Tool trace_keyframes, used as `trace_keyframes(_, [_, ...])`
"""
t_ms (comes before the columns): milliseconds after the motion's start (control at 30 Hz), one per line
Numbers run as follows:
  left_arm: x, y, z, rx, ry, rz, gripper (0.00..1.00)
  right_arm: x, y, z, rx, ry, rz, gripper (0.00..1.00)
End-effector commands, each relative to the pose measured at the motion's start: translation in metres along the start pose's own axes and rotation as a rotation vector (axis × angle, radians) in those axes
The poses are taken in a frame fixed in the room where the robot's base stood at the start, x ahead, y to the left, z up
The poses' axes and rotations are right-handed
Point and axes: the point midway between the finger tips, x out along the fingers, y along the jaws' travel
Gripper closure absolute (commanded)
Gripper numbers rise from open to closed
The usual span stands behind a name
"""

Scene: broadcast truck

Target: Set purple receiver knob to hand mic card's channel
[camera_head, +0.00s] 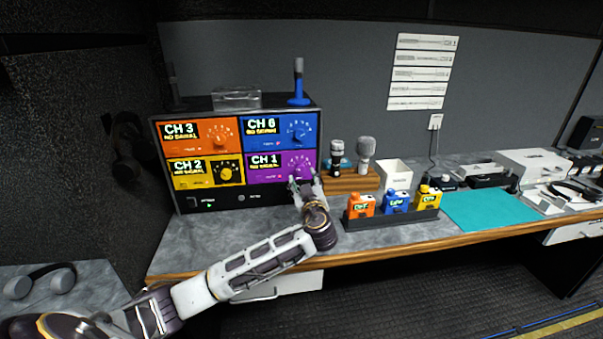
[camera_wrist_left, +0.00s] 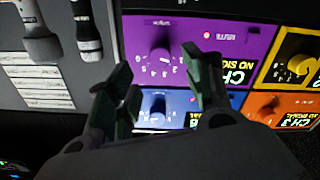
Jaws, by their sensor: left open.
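The purple receiver panel (camera_head: 258,176) is at the lower right of the receiver rack and its display reads CH 1, NO SIGNAL. Its purple knob (camera_head: 297,171) is partly behind my fingers in the head view. It shows clearly in the left wrist view (camera_wrist_left: 160,62), ringed by a number scale. My left gripper (camera_head: 305,183) is open in front of this knob, with a finger to each side in the left wrist view (camera_wrist_left: 157,72); I cannot tell whether they touch it. White cards (camera_head: 422,72) hang on the wall, their text too small to read. My right gripper is out of view.
The rack also has orange CH 3, blue CH 6 and yellow CH 2 panels (camera_head: 206,173). Two microphones (camera_head: 366,152) stand on a wooden holder (camera_head: 350,181) to the right. Orange, blue and yellow packs (camera_head: 396,203) sit in a dark tray. A teal mat (camera_head: 490,211) lies beyond.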

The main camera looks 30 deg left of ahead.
Motion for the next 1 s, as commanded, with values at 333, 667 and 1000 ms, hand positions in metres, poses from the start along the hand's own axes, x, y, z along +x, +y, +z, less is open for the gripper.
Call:
trace_keyframes(333, [0.041, 0.000, -0.001, 0.001, 0.000, 0.000, 0.49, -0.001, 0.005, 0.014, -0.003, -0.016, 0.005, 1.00])
trace_keyframes(667, [0.057, 0.000, 0.001, 0.001, -0.002, 0.001, 0.49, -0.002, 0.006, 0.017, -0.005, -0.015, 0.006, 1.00])
trace_keyframes(1000, [0.058, 0.000, 0.001, 0.000, -0.001, 0.001, 0.55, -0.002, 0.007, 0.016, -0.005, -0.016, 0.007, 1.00])
